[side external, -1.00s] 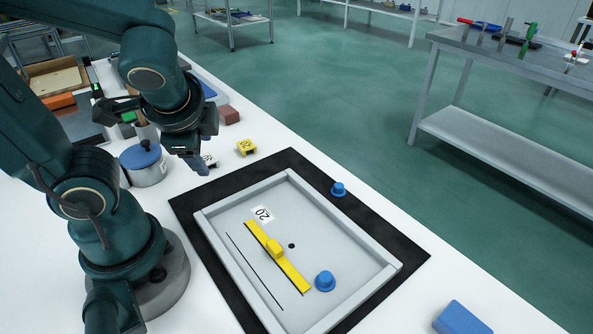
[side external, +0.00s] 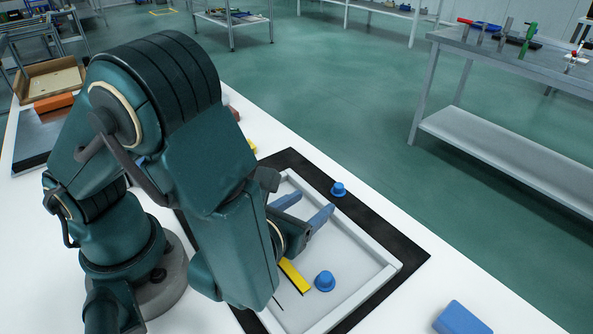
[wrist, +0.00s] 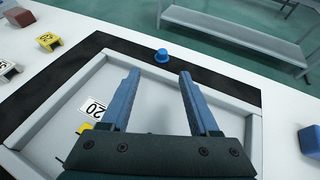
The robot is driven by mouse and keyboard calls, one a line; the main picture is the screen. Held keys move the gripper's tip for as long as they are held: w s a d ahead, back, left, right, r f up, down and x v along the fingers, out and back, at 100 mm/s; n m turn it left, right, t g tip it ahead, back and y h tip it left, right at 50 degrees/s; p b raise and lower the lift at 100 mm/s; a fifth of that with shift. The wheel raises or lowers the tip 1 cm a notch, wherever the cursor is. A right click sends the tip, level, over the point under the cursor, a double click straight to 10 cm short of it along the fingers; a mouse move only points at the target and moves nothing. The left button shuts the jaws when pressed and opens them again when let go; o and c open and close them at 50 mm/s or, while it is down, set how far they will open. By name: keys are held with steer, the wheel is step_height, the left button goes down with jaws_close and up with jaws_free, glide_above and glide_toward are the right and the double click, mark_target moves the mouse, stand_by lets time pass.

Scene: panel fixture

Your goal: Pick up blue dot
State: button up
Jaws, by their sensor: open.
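One blue knob-like piece (side external: 338,189) sits on the black border outside the panel's raised rim. It also shows in the wrist view (wrist: 161,56), just beyond and between my fingertips. A second blue knob (side external: 325,281) sits inside the panel (side external: 375,275), near the end of the yellow bar (side external: 293,275); I do not see it in the wrist view. My gripper (side external: 316,201) is open and empty over the panel, its two blue fingers pointing toward the knob on the border. In the wrist view, my gripper (wrist: 160,74) has a clear gap between its fingers and does not touch the knob.
A blue block (side external: 460,318) lies on the white table at the lower right. A yellow numbered block (wrist: 48,41) stands left of the black border (wrist: 230,93). The panel's raised rim (wrist: 215,90) lies between its inside and the border knob. My arm hides much of the panel's left side.

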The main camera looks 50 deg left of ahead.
glide_toward(339, 185)
steer(key=x, duration=0.3)
steer(key=shift+s+a+f, duration=0.1)
steer(key=shift+s+a, duration=0.1)
steer(key=shift+a, duration=0.05)
steer(key=shift+d+x, duration=0.2)
steer(key=shift+x, duration=2.65)
steer(key=shift+w, duration=0.1)
jaws_close()
